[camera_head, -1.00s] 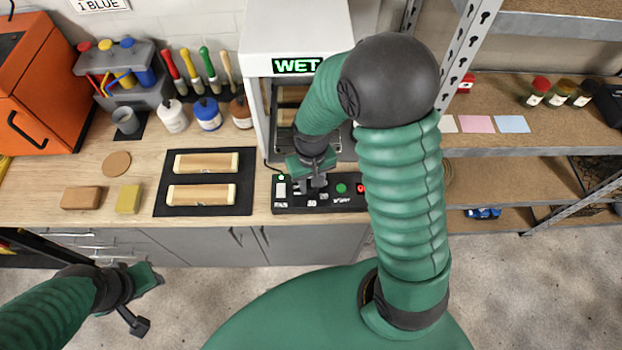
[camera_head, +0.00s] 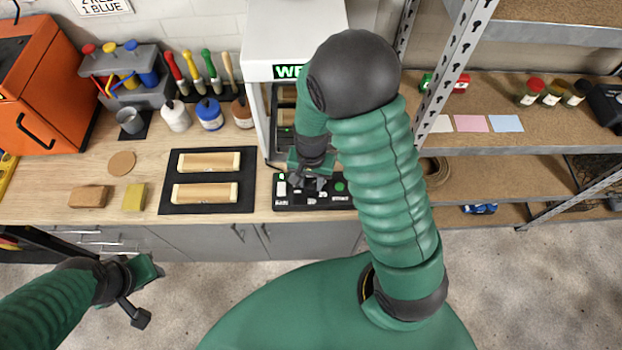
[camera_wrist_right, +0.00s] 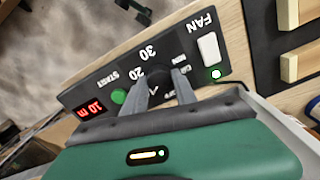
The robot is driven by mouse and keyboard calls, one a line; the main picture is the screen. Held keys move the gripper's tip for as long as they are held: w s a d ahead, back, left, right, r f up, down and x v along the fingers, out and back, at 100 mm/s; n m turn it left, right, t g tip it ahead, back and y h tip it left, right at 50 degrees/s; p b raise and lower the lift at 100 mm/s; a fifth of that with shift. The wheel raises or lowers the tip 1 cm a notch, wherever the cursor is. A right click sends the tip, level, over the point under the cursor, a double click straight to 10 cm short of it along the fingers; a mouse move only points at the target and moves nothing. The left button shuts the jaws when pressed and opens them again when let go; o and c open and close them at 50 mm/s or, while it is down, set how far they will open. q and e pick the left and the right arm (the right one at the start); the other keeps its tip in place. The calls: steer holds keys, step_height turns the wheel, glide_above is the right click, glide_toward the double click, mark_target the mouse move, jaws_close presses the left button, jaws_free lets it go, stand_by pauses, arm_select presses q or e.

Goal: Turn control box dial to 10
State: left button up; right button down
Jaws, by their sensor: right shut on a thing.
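The black control box (camera_head: 285,203) lies at the front edge of the wooden bench. In the right wrist view the control box (camera_wrist_right: 222,22) appears turned around, with a white FAN switch (camera_wrist_right: 208,48), markings 20 and 30, a green START button (camera_wrist_right: 118,96) and a red display (camera_wrist_right: 89,108) seeming to read 10. My right gripper (camera_wrist_right: 162,78) has its fingers either side of the dark dial (camera_wrist_right: 158,88), shut on it; the dial's pointer is hard to see. In the head view my right gripper (camera_head: 308,182) is over the box. My left gripper (camera_head: 145,292) hangs low, in front of the bench; its jaws are unclear.
A white cabinet with a green lit sign (camera_head: 287,72) stands behind the box. A black mat (camera_head: 205,180) with two wooden pieces lies left of it. Paint bottles and brushes stand further back. Metal shelves (camera_head: 510,150) are at right. My right arm hides the box's right end.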

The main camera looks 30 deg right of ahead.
mark_target(311, 183)
steer(key=shift+s+a+f, duration=0.1)
stand_by(0.3)
steer(key=c, duration=1)
jaws_free()
step_height(311, 183, up, 17)
steer(key=shift+w, duration=0.2)
steer(key=shift+f, duration=0.1)
